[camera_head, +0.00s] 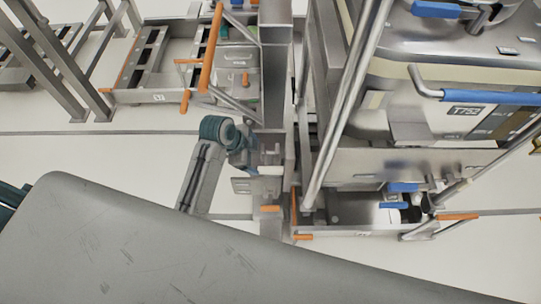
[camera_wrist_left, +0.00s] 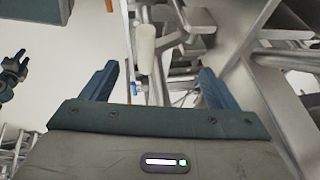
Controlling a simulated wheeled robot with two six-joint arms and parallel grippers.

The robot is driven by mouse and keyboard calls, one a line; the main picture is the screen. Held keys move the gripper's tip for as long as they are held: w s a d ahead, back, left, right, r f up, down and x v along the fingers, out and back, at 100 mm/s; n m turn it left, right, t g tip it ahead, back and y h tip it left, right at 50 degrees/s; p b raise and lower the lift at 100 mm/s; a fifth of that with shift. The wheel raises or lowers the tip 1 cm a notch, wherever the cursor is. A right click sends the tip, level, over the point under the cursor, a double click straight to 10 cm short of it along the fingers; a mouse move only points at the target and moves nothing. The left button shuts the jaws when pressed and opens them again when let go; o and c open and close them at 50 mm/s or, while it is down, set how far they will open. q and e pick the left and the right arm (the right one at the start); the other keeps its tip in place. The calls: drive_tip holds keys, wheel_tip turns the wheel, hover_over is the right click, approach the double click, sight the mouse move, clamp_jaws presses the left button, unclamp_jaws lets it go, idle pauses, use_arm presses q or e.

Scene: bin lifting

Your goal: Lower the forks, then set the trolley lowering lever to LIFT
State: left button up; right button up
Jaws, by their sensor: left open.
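The steel lifting trolley has an upright column (camera_head: 276,75) in the middle of the head view. My left gripper (camera_head: 262,157) is beside the lower part of this column, with its fingers small and partly hard to make out. In the left wrist view my left gripper (camera_wrist_left: 157,78) is open, its two blue fingers wide apart. A pale cylindrical grip (camera_wrist_left: 146,42) shows beyond and between the fingers, apart from them. I cannot tell whether it is the lowering lever. The lever's setting and the height of the forks cannot be read. My right gripper is not in view.
A large steel bin (camera_head: 440,120) with blue-gripped handles (camera_head: 490,97) stands at the right, behind slanting steel tubes. Orange-tipped frames (camera_head: 155,97) stand at the upper left. A low steel base (camera_head: 345,234) lies below the bin. Pale floor (camera_head: 130,160) is open at the left.

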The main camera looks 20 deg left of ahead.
sight(270, 159)
use_arm(q)
drive_tip(key=p+x, duration=0.1)
drive_tip(key=x, duration=0.9)
drive_tip(key=shift+d+f, duration=0.15)
drive_tip(key=shift+d, duration=0.05)
drive_tip(key=shift+s, duration=0.1)
drive_tip(key=c, duration=1.3)
drive_tip(key=shift+s+a+f, duration=0.1)
